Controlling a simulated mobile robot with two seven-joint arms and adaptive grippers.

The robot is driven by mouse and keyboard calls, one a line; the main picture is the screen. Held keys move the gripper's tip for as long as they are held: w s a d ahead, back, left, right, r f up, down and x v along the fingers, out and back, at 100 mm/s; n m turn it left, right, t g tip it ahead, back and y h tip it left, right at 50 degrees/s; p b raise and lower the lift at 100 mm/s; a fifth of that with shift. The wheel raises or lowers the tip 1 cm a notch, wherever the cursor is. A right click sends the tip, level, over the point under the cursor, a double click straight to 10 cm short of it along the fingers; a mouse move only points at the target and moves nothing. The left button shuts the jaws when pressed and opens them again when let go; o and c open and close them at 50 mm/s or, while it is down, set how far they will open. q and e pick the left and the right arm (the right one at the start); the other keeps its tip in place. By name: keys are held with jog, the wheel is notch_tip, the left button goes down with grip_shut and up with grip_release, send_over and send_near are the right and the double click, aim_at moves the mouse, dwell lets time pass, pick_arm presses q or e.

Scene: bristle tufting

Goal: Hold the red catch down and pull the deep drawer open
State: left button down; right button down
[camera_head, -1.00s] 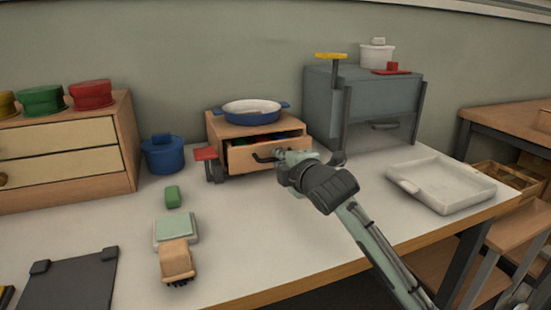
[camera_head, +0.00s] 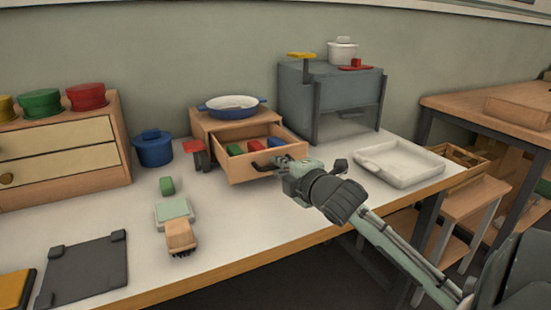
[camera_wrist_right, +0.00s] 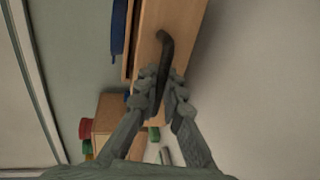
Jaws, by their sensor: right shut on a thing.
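The wooden drawer box (camera_head: 203,125) stands on the table with its drawer (camera_head: 240,170) pulled well out. Green, blue and red blocks lie inside the drawer. The red catch (camera_head: 193,146) sits on a dark post at the left front of the box, and no gripper touches it. I cannot tell whether it is pressed down. My right gripper (camera_head: 281,168) is shut on the dark drawer handle (camera_head: 263,167). In the right wrist view my right gripper's fingers (camera_wrist_right: 163,88) close around the black handle (camera_wrist_right: 168,48). My left gripper is not in view.
A blue-and-white dish (camera_head: 232,104) sits on the box. A blue pot (camera_head: 154,150) stands to its left, a grey cabinet (camera_head: 345,98) behind at right, a white tray (camera_head: 405,168) right of the gripper. A green block (camera_head: 167,186) and brush (camera_head: 180,236) lie in front.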

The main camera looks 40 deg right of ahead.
jog(key=c, duration=1.6)
grip_release()
jog(key=v, duration=0.7)
jog(key=shift+s+r, duration=0.1)
jog(key=shift+s, duration=0.1)
